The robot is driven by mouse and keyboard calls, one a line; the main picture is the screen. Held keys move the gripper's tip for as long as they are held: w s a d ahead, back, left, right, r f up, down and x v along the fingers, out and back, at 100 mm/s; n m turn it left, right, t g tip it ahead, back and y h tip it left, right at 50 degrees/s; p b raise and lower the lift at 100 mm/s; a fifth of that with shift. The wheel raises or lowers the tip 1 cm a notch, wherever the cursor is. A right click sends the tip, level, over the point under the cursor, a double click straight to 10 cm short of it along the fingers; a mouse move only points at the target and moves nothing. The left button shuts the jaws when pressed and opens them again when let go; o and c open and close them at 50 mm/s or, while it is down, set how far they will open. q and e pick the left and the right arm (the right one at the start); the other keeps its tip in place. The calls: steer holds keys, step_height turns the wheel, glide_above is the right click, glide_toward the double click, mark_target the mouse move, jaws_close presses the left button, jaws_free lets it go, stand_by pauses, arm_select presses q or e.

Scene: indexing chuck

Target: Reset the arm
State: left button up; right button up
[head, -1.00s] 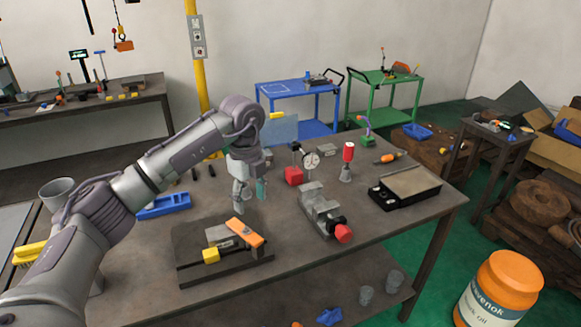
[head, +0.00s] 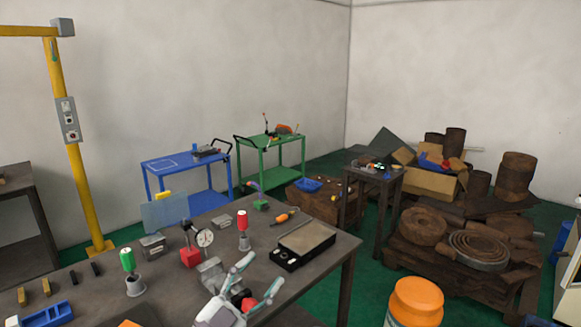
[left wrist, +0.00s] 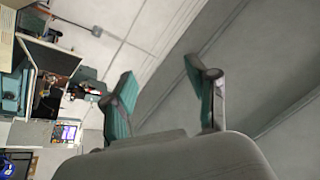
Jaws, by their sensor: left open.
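My left gripper (head: 258,277) is at the bottom middle of the head view, in front of the vise (head: 210,272) and its red knob. Its two teal-padded fingers are spread apart with nothing between them, and they point up and away to the right. In the left wrist view my left gripper (left wrist: 160,88) also shows open and empty, with pale wall-like surfaces beyond the fingers. Most of the left arm is out of the head view. My right gripper is in neither view.
An orange drum (head: 416,298) stands right of the bench. Open space is above the bench.

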arm_select(q)
steer(key=s+a+f+n+g+y, duration=0.2)
steer(key=s+a+f+n+y, duration=0.1)
steer(key=a+f+n+y, duration=0.5)
steer(key=s+a+f+n+g+y, duration=0.1)
steer(key=s+a+f+n+y, duration=0.35)
steer(key=a+f+y, duration=0.35)
steer(key=s+d+f+g+h, duration=0.1)
steer(key=s+f+g, duration=0.5)
steer(key=s, duration=0.4)
steer(key=s+f+g+h, duration=0.1)
steer(key=s+f+g, duration=0.4)
steer(key=s+f, duration=0.45)
step_height(320, 180, down, 24)
steer(key=s+g, duration=0.1)
steer(key=s, duration=0.2)
steer(key=s+a+f+g, duration=0.1)
steer(key=s+a+f, duration=0.1)
steer(key=s+f, duration=1.4)
steer(key=shift+s+a+f, duration=0.2)
steer(key=shift+a, duration=0.2)
